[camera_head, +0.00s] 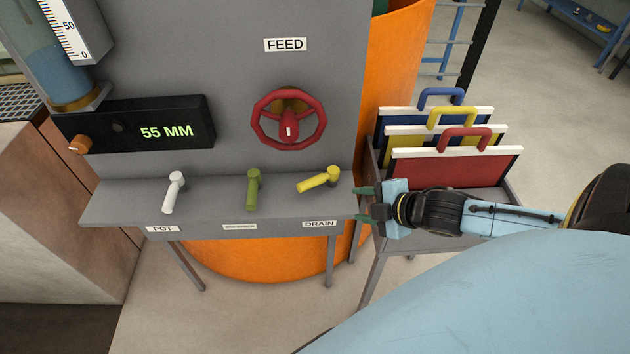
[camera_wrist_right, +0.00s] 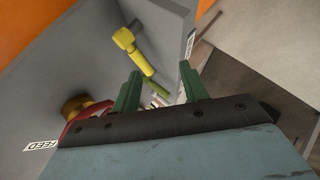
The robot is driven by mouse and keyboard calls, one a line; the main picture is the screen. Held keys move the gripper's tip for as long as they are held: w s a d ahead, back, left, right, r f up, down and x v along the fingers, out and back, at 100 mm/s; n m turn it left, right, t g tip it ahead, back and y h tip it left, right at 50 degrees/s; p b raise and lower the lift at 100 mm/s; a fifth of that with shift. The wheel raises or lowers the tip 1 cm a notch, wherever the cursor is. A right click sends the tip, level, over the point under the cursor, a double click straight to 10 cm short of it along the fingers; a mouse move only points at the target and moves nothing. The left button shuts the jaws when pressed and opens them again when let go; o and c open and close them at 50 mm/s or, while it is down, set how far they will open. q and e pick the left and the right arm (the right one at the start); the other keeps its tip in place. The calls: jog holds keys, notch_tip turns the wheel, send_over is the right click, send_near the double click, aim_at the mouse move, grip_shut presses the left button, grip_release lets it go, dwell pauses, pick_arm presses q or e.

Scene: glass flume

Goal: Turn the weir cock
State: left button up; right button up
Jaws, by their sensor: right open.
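Three cocks sit on the sloping grey shelf of the panel: a white one (camera_head: 173,192) above the POT label, an olive-green one (camera_head: 253,190) above a label too small to read, and a yellow one (camera_head: 319,180) above the DRAIN label. No label legibly says weir. The white and olive handles point down toward the front; the yellow points left. My right gripper (camera_head: 361,204) is open and empty at the shelf's right end, apart from the yellow cock. In the right wrist view, the yellow cock (camera_wrist_right: 125,38) shows beyond its green fingers (camera_wrist_right: 160,70). My left gripper is out of view.
A red FEED handwheel (camera_head: 288,120) stands out above the shelf. A black display (camera_head: 140,130) reads 55 MM at left. A rack of red, yellow and blue handled boards (camera_head: 455,172) stands right, close behind my right gripper. An orange tank (camera_head: 398,60) is behind the panel.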

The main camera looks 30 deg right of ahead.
aim_at(311, 185)
notch_tip(311, 185, up, 4)
jog(key=w+n+y, duration=0.2)
jog(key=n, duration=0.2)
jog(key=shift+r+b+x, duration=0.15)
jog(key=shift+b+x, duration=0.45)
jog(key=shift+x, duration=2.65)
jog(key=shift+r+b+x, duration=0.15)
jog(key=shift+b+x, duration=0.4)
jog(key=shift+x, duration=2.75)
jog(key=shift+w+a, duration=0.1)
jog(key=shift+w, duration=0.05)
jog(key=shift+c, duration=0.3)
grip_shut()
